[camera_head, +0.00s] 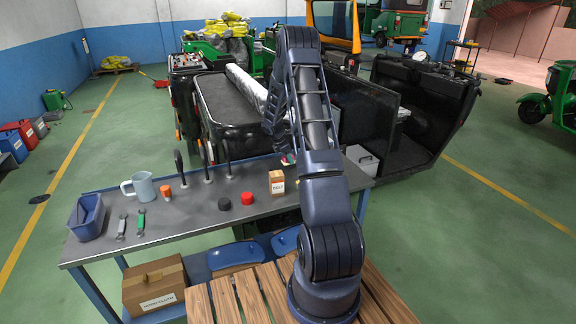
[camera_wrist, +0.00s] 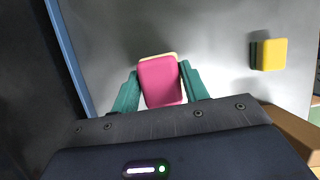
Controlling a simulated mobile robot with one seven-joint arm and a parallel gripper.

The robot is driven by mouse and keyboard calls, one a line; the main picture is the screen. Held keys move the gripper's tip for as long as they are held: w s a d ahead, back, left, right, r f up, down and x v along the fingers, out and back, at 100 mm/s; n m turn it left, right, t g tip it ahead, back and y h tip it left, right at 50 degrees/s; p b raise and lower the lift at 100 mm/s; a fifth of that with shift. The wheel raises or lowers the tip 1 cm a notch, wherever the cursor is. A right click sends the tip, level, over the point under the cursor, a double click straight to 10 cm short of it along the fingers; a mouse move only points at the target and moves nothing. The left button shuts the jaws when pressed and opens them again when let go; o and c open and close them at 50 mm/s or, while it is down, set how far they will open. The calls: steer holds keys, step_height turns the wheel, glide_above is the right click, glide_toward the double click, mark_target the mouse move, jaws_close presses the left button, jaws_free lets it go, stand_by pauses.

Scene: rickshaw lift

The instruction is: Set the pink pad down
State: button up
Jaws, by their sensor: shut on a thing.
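The pink pad (camera_wrist: 161,82) is between the two teal fingers of my gripper (camera_wrist: 161,88) in the wrist view. The fingers are shut on its two sides. A pale yellow edge shows just past the pad's far side; I cannot tell whether it is part of the pad or a separate thing. The grey tabletop (camera_wrist: 215,50) lies below, and I cannot tell whether the pad touches it. In the head view my gripper (camera_head: 289,159) is over the right part of the table (camera_head: 240,175), partly hidden by my arm.
A yellow block (camera_wrist: 271,54) lies right of the pad. A cardboard box (camera_head: 277,182) stands close to my gripper. Black and red round knobs, an orange-capped item, a jug (camera_head: 141,187), tools and a blue bin (camera_head: 87,217) are further left. Bare tabletop lies around the pad.

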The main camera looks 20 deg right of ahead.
steer(key=shift+f, duration=2.05)
steer(key=o, duration=1)
steer(key=shift+f, duration=0.1)
steer(key=v, duration=1.2)
step_height(320, 180, up, 13)
steer(key=m, duration=0.4)
glide_above(288, 164)
steer(key=s+a, duration=0.5)
steer(key=a, duration=0.2)
steer(key=s+a+r+m+t+y, duration=0.1)
steer(key=s+a+r+m, duration=0.1)
steer(key=s+r, duration=0.4)
steer(key=s+a+r+m+t, duration=0.1)
steer(key=s+a+r+m, duration=0.15)
steer(key=s+r, duration=0.3)
steer(key=s+a+r+m+t+y, duration=0.1)
steer(key=s+a+m, duration=0.1)
steer(key=s, duration=0.7)
steer(key=s+a+r+m+y, duration=0.1)
steer(key=s+m, duration=0.3)
steer(key=s, duration=0.6)
steer(key=s+a+r+m+t+y, duration=0.1)
steer(key=s+a+r+m, duration=0.2)
steer(key=s, duration=0.6)
steer(key=shift+s+a+m+t, duration=0.25)
steer(key=shift+s+a+t, duration=0.05)
